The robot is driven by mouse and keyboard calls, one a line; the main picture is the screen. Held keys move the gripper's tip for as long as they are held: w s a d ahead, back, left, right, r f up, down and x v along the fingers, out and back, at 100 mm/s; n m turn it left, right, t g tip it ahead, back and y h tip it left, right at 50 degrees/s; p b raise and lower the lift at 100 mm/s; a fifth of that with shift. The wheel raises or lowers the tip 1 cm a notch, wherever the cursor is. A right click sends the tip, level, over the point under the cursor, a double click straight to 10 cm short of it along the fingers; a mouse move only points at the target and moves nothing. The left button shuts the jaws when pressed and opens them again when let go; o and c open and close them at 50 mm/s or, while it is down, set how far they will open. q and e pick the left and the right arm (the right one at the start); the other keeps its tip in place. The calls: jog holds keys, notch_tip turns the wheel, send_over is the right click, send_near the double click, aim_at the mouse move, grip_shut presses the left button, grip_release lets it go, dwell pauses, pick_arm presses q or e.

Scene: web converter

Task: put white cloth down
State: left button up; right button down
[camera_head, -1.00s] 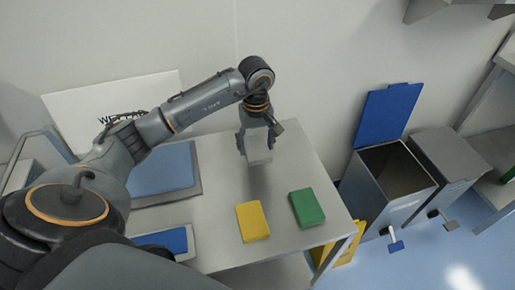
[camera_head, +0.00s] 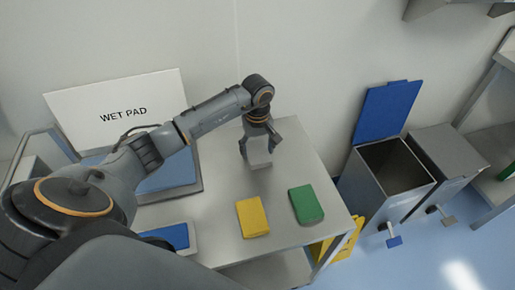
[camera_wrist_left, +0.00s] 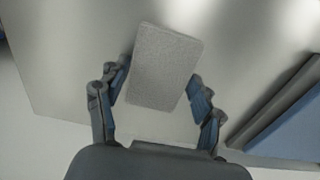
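The white cloth (camera_head: 260,158) is a small pale grey-white block on the steel table (camera_head: 218,180), near its back edge. In the left wrist view the cloth (camera_wrist_left: 166,66) is tilted between the fingertips. My left gripper (camera_head: 259,148) is low over the cloth, with one finger on each side. In the left wrist view my left gripper (camera_wrist_left: 159,82) has its fingers spread, with tips very close to the cloth's edges; whether they touch is hard to tell. My right gripper does not show.
A yellow cloth (camera_head: 252,217) and a green cloth (camera_head: 306,204) lie nearer the table's front. A blue cloth (camera_head: 166,236) is at the left front. A blue pad tray (camera_head: 170,178) stands before a WET PAD sign (camera_head: 122,108). An open blue-lidded bin (camera_head: 393,185) is at the right.

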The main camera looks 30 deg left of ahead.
aim_at(258, 151)
pick_arm(q)
jog(key=o, duration=0.3)
jog(key=shift+r, duration=0.1)
jog(key=shift+r+p, duration=0.2)
jog(key=shift+p, duration=0.1)
jog(key=shift+w+r, duration=0.1)
jog(key=shift+r, duration=0.25)
notch_tip(258, 151, up, 11)
jog(key=shift+r+b, duration=0.1)
jog(key=shift+b, duration=1.15)
